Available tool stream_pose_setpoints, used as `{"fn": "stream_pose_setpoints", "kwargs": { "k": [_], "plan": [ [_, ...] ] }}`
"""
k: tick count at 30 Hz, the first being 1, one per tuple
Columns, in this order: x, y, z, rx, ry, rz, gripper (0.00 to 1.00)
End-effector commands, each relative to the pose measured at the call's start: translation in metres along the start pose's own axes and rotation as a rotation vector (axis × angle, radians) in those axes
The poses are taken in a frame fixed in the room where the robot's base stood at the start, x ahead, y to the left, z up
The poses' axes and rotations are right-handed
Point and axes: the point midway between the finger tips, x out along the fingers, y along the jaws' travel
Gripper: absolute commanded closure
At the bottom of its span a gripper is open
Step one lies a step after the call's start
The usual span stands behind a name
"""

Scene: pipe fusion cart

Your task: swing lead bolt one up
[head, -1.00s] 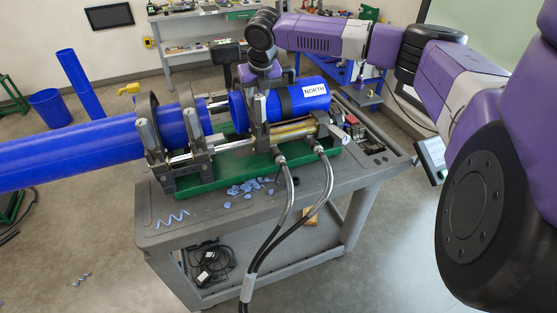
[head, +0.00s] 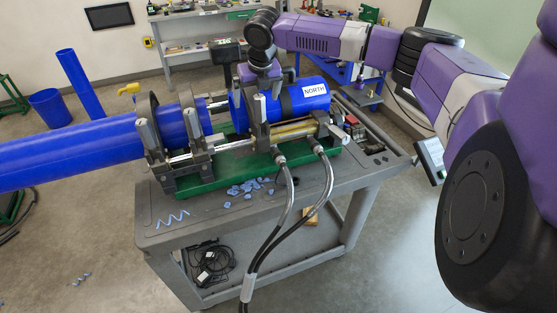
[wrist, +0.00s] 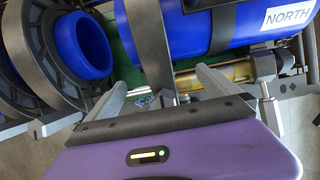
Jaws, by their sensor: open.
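The pipe fusion machine (head: 225,170) holds a long blue pipe (head: 70,150) on the left and a short blue pipe marked NORTH (head: 300,98) on the right. Upright grey clamp bolts stand along its near side; I cannot tell which is lead bolt one. My gripper (wrist: 160,80) is at the clamp around the NORTH pipe. In the wrist view its fingers are spread, with a dark grey clamp band (wrist: 150,45) between them, not visibly gripped. In the head view my arm's end hides part of this clamp, and the fingertips are hard to make out.
The machine stands on a grey cart (head: 230,215) with blue shavings (head: 245,187) in front. Two hoses (head: 285,215) run down from the machine's near side. A workbench (head: 200,40) stands behind.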

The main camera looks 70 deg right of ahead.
Motion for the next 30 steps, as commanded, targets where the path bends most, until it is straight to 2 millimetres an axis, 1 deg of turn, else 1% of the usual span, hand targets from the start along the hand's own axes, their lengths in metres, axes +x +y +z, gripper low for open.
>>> {"fn": "stream_pose_setpoints", "kwargs": {
  "k": [24, 30],
  "plan": [
    [-0.073, 0.0, 0.0, 0.0, -0.001, 0.001, 0.0],
    [-0.086, -0.001, 0.0, 0.0, 0.0, 0.0, 0.0]
  ]
}}
